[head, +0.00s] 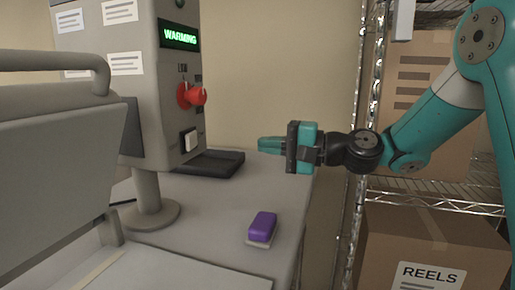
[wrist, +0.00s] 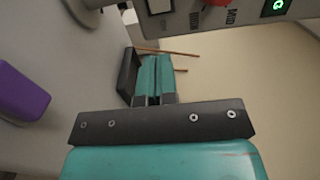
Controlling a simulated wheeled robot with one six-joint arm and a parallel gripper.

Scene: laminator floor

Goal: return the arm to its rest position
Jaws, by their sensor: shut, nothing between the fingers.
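My gripper (head: 270,144) is at the centre of the head view, pointing left, above the right edge of the grey table. Its teal fingers lie together with nothing between them; they also show closed in the wrist view (wrist: 158,80). My teal arm reaches in from the right side of the head view. The gripper is apart from the control box (head: 180,80) on its post, whose green display reads "WARMING".
A purple block (head: 262,226) sits on a pale base on the table (head: 205,212). A black tray (head: 208,163) lies behind. A red knob (head: 191,95) and white switch (head: 191,140) face the gripper. Wire shelving (head: 435,180) holding a "REELS" carton (head: 430,235) stands right.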

